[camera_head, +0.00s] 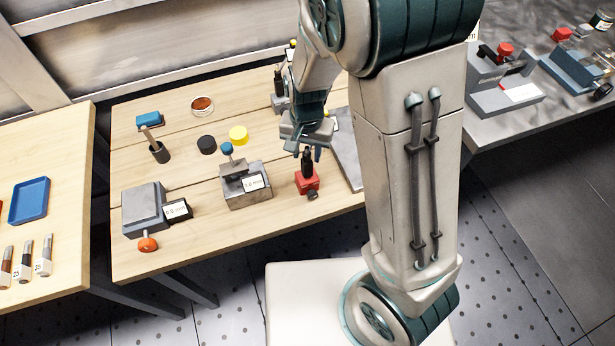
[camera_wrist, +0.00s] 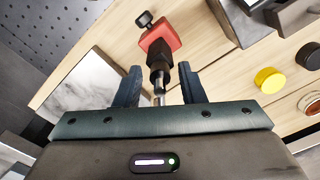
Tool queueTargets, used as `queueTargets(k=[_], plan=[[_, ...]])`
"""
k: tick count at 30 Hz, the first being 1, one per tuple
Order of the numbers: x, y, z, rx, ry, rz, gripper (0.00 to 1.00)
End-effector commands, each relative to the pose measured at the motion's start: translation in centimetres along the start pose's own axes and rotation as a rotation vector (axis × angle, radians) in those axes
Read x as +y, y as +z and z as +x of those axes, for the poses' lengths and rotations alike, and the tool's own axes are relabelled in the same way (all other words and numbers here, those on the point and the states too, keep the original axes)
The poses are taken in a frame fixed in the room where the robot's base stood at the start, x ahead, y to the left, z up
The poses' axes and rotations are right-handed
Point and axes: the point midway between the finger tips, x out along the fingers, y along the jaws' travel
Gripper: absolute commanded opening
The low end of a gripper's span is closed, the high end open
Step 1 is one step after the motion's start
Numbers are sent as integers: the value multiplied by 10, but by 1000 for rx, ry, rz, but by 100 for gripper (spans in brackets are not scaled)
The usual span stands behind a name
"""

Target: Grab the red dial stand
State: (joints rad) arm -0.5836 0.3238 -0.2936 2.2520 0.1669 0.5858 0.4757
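The red dial stand (camera_head: 307,182) has a red block base, a black upright post and a black knob low at its front. It stands upright on the wooden table near the front edge. In the wrist view, the red dial stand (camera_wrist: 161,36) lies ahead of the fingers, its dark post pointing toward the camera. My gripper (camera_head: 308,151) is above it, pointing down. In the wrist view my gripper (camera_wrist: 160,84) is open, with the post's tip between the two blue-grey fingers and a gap on each side. The fingers do not appear to touch it.
Left of the stand is a grey labelled block (camera_head: 246,192) with a blue knob. A yellow disc (camera_head: 238,134) and a black disc (camera_head: 207,144) lie behind it. A grey plate (camera_head: 347,150) lies close on the right, partly behind my arm.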

Motion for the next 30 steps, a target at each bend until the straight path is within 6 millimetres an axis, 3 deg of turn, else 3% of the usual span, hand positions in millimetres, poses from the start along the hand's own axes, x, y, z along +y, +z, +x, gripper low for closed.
queueTargets(k=[8, 12, 30], plan=[[0, 0, 2, 0, -1, 0, 36], [0, 0, 2, 0, -1, 0, 0], [0, 0, 2, 1, -1, 0, 0]])
